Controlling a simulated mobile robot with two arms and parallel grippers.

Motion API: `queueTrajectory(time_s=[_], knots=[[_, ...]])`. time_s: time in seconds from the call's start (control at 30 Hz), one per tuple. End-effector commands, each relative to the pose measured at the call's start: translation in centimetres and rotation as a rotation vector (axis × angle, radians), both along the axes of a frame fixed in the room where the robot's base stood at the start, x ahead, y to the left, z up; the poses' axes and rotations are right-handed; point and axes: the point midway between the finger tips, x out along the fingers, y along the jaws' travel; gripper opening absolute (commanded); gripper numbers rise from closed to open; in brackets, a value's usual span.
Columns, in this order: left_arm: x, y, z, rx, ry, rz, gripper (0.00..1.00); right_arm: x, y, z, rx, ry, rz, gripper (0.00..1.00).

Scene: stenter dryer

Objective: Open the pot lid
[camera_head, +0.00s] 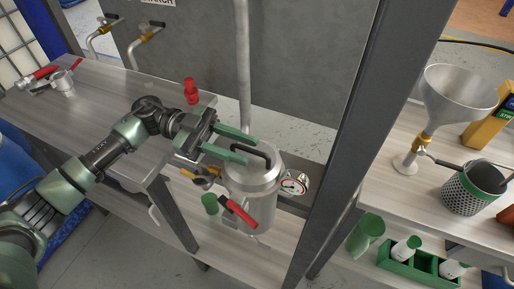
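The pot (252,205) is a silvery metal cylinder on a low wooden shelf, with a round lid (262,176) on top. A dark bent handle (256,147) stands on the lid. A red-handled valve (238,212) and a round white gauge (293,187) are on the pot's side. My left gripper (251,151) is open, with its two green fingers pointing right towards the handle. The fingertips overlap the handle in the picture; I cannot tell whether they touch it. The fingers hide part of the handle and lid. My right gripper is not in view.
A wooden table (110,95) on the left bears red-handled valves and a red fitting (190,91). A dark post (345,145) stands right of the pot. A metal funnel (458,97) and a mesh basket (462,197) stand on the right table. A pipe rises behind the pot.

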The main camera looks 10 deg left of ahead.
Motion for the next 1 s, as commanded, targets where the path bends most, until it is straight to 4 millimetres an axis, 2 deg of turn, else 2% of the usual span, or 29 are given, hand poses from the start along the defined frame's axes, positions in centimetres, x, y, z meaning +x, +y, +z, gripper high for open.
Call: queueTrajectory(time_s=[0.1, 0.23, 0.57, 0.6, 0.7, 1.0], knots=[[-0.7, -1.9, 0.2, -0.003, 0.002, -0.003, 0.32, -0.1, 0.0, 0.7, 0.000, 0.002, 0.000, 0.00], [-1.1, -3.1, 0.1, -0.002, 0.001, 0.000, 0.32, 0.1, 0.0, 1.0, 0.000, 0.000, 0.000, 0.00], [-1.2, -3.7, 0.0, -0.002, -0.001, 0.002, 0.32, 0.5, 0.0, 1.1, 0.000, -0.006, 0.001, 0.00], [-1.2, -3.7, 0.0, -0.002, -0.001, 0.002, 0.29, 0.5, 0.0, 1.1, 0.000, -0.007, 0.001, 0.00], [-1.2, -3.7, 0.0, -0.001, -0.001, 0.001, 0.01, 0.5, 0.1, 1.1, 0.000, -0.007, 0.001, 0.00], [-1.2, -3.7, 0.0, -0.002, -0.002, 0.003, 0.00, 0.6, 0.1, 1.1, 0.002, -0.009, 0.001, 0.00]])
